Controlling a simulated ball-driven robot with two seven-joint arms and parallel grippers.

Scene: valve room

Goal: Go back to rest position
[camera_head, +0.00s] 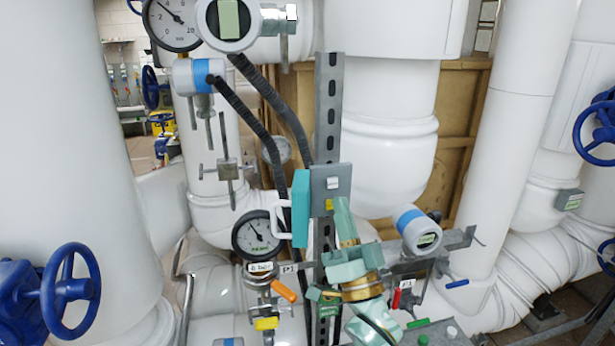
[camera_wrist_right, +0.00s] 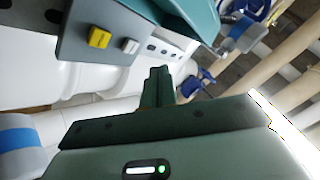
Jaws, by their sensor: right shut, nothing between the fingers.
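My right gripper (camera_head: 342,205) points up from the bottom centre of the head view, its pale green fingers together with nothing between them. It is just below a small grey control box (camera_head: 331,181) with a white button and a yellow button. In the right wrist view the shut dark fingers (camera_wrist_right: 158,75) are beside the same grey box (camera_wrist_right: 85,45), apart from its yellow button (camera_wrist_right: 99,38) and white button (camera_wrist_right: 130,46) in the picture. A teal cover (camera_head: 301,208) with a white handle stands at the box's left side. My left gripper is not in view.
A perforated metal post (camera_head: 328,110) stands behind the box. A dial gauge (camera_head: 257,233) and an orange-handled valve (camera_head: 283,290) are left of my right gripper. A round blue-grey transmitter (camera_head: 416,230) is right of it. Large white pipes (camera_head: 510,130) and a blue handwheel (camera_head: 70,290) surround the space.

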